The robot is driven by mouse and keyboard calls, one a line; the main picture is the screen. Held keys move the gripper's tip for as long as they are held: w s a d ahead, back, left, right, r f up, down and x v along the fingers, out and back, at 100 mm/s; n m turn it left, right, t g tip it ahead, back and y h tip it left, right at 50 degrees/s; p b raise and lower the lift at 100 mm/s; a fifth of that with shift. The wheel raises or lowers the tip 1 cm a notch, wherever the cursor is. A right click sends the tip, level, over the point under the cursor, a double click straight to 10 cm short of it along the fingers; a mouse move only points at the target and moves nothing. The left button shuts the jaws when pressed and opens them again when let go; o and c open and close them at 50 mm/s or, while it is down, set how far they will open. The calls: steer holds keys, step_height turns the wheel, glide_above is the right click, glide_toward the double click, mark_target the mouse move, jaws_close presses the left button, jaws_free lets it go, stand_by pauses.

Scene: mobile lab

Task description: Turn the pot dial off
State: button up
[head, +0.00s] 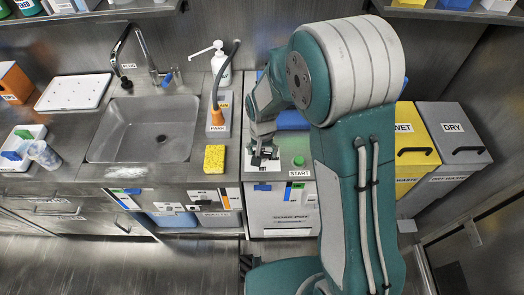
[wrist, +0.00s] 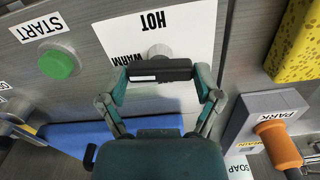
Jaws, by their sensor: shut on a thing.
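The pot dial (wrist: 158,51) is a grey round knob on a white plate marked HOT and WARM (wrist: 185,28), upside down in the wrist view. My gripper (wrist: 160,70) is at the dial, its dark fingertips closed together on it. The fingertips cover much of the dial, so its pointer setting cannot be read. In the head view my gripper (head: 264,157) is over the white dial plate (head: 262,187) on top of the soak-pot unit (head: 283,213), and the dial is hidden there. A green START button (head: 298,161) is right of the gripper.
A yellow sponge (head: 214,158) lies left of the gripper. The PARK holder with an orange-handled hose (head: 217,118) stands behind the sponge. A sink (head: 145,130) is farther left. Yellow WET (head: 415,140) and grey DRY (head: 455,135) waste bins stand on the right.

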steer(key=n, duration=0.4)
steer(key=shift+w+a+r+n, duration=0.1)
steer(key=shift+w+n, duration=0.15)
steer(key=shift+n, duration=0.15)
steer(key=n, duration=1.4)
steer(key=shift+n, duration=0.3)
steer(key=o, duration=0.9)
steer(key=shift+s, duration=0.1)
